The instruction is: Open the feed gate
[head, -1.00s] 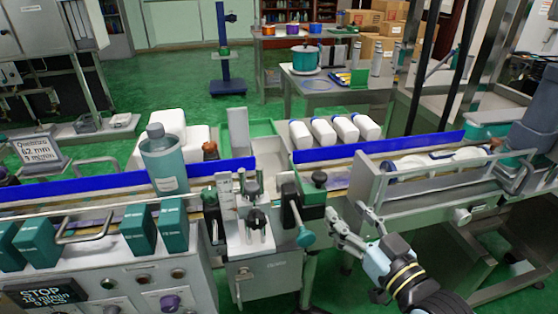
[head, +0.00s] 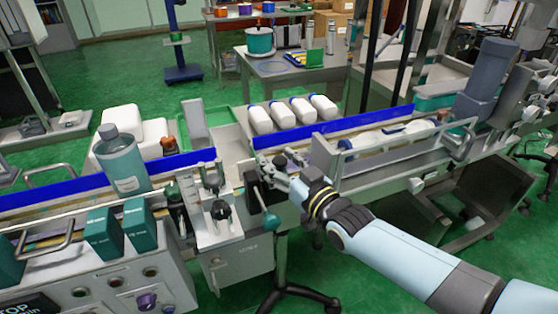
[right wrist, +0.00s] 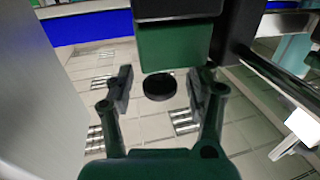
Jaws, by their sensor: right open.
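A dark green block (right wrist: 172,45), which looks like part of the feed gate, fills the top middle of the right wrist view. A round black knob (right wrist: 160,87) shows just below it. My right gripper (right wrist: 160,90) is open, with one fingertip on each side of the knob and gaps between; I cannot tell whether its depth matches. In the head view my right gripper (head: 272,168) is at the conveyor's gate station and covers most of the block and knob. A black bracket (head: 256,190) with a teal-knobbed lever (head: 270,221) is just in front. My left gripper is out of view.
Blue guide rails (head: 345,124) run along the conveyor. A large teal bottle (head: 119,160) stands on it at left. Several white bottles (head: 292,113) lie behind the rail. A metal post fixture (head: 214,190) stands close left of my right gripper.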

